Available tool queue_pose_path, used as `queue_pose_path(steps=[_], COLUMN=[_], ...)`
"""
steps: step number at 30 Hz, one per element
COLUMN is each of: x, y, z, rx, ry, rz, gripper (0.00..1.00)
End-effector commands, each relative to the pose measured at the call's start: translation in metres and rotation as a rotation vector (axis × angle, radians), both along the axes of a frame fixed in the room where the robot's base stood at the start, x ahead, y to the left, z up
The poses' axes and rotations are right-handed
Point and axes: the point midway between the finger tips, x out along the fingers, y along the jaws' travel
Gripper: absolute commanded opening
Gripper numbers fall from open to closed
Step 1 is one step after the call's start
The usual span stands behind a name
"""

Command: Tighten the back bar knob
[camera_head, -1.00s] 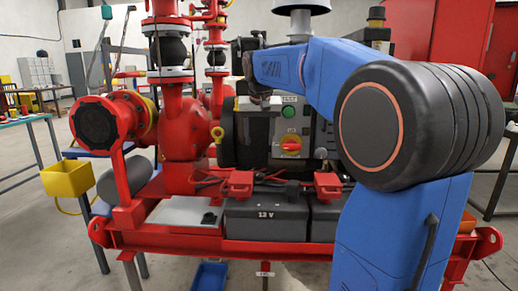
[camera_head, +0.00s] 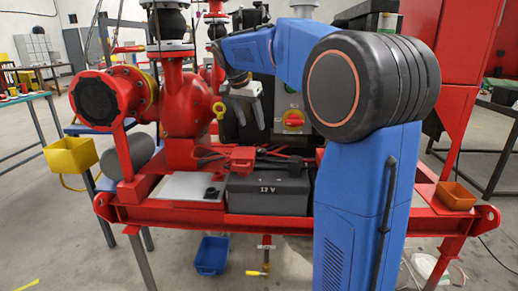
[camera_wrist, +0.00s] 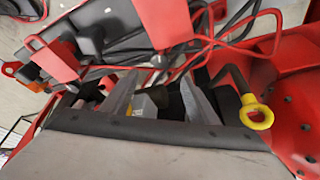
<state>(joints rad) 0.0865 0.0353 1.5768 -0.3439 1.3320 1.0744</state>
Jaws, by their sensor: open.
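I cannot make out the back bar knob in either view; my arm and gripper cover part of the area behind the battery. The dark battery (camera_head: 268,195) stands on the red skid, with a red terminal cover (camera_head: 231,160) and cables on its top. My gripper (camera_head: 247,118) is above and behind the battery's top, fingers pointing down. In the wrist view its two grey fingers (camera_wrist: 160,88) are apart, with a small yellowish part (camera_wrist: 146,103) visible between them. I cannot tell whether they touch anything.
A yellow ring handle (camera_wrist: 257,113) is close to the right finger in the wrist view. Red and black cables (camera_wrist: 205,42) cross beyond the fingertips. A red pump casing (camera_head: 186,110) stands left of my gripper, a red switch (camera_head: 293,122) to its right.

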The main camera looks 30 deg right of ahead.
Motion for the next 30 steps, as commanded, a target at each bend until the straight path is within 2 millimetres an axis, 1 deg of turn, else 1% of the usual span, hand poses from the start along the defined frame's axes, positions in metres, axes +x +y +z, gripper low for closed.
queue_pose_path(steps=[1,3,18,24,30], x=[0.001,0.003,0.018,0.022,0.023], y=[-0.004,-0.008,-0.037,-0.045,-0.047], z=[-0.009,-0.020,-0.100,-0.120,-0.126], rx=[0.000,0.001,0.001,0.000,0.001], ry=[0.003,0.003,0.002,0.002,0.001], rz=[-0.001,-0.002,0.001,0.001,0.001], gripper=[0.54,0.54,0.54,0.54,0.54])
